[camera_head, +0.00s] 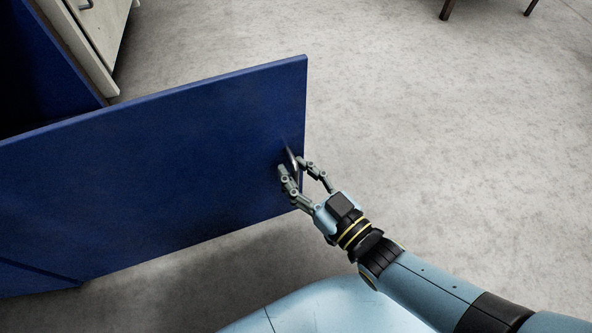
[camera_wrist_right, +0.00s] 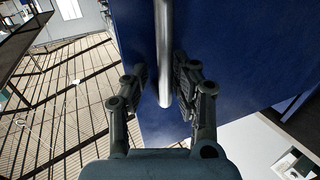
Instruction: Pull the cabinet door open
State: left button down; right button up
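The blue cabinet door (camera_head: 150,150) stands swung out from the dark blue cabinet (camera_head: 45,70) in the head view. A slim metal handle (camera_head: 291,156) is near the door's free right edge. It also shows as a light upright bar in the right wrist view (camera_wrist_right: 163,50). My right gripper (camera_head: 293,165) is at the handle, with one finger on each side of it. In the right wrist view its fingers (camera_wrist_right: 160,75) are apart, with a gap beside the bar; firm contact is not visible. My left gripper is not in view.
A pale cabinet (camera_head: 95,30) with a dark pull stands behind the blue one at upper left. Furniture legs (camera_head: 447,9) show at the top right. The grey floor (camera_head: 450,140) to the right of the door is clear.

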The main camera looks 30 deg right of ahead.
jog(key=shift+o, duration=0.5)
jog(key=shift+a, duration=0.1)
jog(key=shift+r, duration=0.25)
notch_tip(320, 180, up, 10)
jog(key=shift+f, duration=0.25)
